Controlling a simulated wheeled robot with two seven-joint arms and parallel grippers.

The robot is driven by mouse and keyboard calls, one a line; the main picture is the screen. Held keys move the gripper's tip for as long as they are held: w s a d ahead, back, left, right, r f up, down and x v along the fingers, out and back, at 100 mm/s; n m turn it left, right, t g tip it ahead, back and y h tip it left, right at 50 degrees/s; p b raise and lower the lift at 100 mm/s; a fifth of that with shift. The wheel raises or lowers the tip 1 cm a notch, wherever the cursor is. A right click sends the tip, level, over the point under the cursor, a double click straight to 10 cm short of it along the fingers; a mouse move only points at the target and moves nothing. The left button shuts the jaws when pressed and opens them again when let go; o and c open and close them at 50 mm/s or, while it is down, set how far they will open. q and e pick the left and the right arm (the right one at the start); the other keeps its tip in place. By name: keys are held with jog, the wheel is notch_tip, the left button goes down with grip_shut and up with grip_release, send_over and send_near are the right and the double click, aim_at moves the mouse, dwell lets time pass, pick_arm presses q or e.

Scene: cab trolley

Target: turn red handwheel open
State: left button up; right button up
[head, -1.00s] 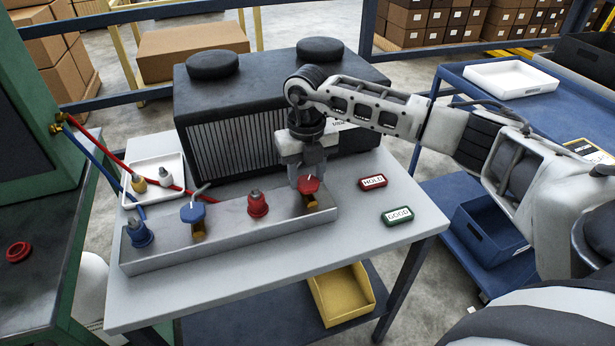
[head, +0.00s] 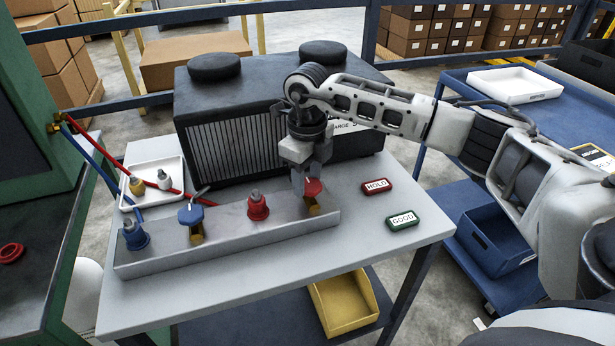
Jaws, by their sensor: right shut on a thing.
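The red handwheel (head: 313,187) sits on a brass valve at the right end of the grey manifold block (head: 270,232). My right gripper (head: 308,182) reaches down over it from above and is shut on it. The fingers hide part of the wheel. A blue handwheel (head: 192,215) sits on a brass valve further left on the block. A red fitting (head: 258,208) and a blue fitting (head: 135,236) also stand on the block. My left gripper is not in view.
A dark unit with a grille (head: 230,134) stands behind the block. A white tray (head: 152,172) with small fittings lies at the left. HOLD (head: 376,186) and GOOD (head: 404,222) signs lie on the clear right part of the grey table (head: 360,256).

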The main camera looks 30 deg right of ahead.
aim_at(308, 183)
jog(key=shift+r, duration=0.15)
jog(key=o, duration=1)
jog(key=shift+c, duration=0.2)
pick_arm(q)
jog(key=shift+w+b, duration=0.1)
jog(key=shift+b, duration=0.35)
pick_arm(e)
notch_tip(308, 183, up, 16)
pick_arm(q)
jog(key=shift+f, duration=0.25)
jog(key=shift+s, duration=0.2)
